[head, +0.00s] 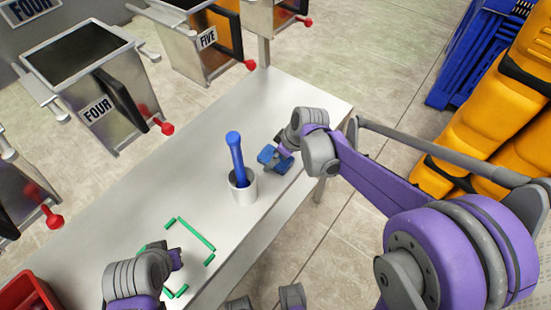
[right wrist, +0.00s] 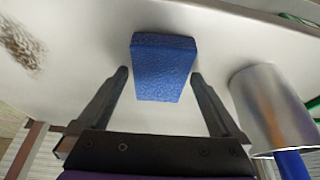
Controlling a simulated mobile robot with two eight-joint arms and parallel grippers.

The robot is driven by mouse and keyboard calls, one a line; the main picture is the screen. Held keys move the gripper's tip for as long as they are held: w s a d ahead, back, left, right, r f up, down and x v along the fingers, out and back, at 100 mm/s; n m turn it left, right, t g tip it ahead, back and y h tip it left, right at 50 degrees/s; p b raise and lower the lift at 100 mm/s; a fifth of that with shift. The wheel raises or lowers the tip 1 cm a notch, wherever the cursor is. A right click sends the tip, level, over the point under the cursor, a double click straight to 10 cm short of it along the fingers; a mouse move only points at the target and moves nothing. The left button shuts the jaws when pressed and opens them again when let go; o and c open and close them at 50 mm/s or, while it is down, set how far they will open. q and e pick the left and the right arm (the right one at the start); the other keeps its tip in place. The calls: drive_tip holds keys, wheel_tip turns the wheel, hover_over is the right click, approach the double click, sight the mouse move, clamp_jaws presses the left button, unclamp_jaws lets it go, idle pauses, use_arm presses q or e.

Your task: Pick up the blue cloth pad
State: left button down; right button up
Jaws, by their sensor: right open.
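The blue cloth pad (head: 267,154) lies on the white table near its right edge, partly hidden by my right gripper (head: 284,152) in the head view. In the right wrist view the pad (right wrist: 163,68) is a rough-textured blue block. There my right gripper (right wrist: 159,76) is open, with one fingertip on each side of the pad. Gaps show between the pad and both fingers. My left gripper (head: 177,259) is over the lower left part of the table, by green marks, and its jaws are too small to judge.
Green corner marks (head: 195,234) lie on the table (head: 130,205). Metal bins stand behind; a red bin (head: 28,290) is lower left.

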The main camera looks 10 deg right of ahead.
drive_tip(key=c, duration=1.2)
use_arm(q)
drive_tip(key=shift+r+p, duration=0.25)
drive_tip(key=shift+p, duration=0.05)
use_arm(e)
drive_tip(key=shift+o, duration=0.2)
drive_tip(key=shift+r, duration=0.35)
use_arm(q)
drive_tip(key=shift+w+r+p, duration=0.15)
drive_tip(key=shift+r+p, duration=0.3)
drive_tip(key=shift+r, duration=0.1)
use_arm(e)
wheel_tip(320, 180, up, 10)
drive_tip(key=o, duration=0.8)
drive_tip(key=shift+f, duration=0.1)
drive_tip(key=c, duration=0.7)
drive_tip(key=shift+w, duration=0.1)
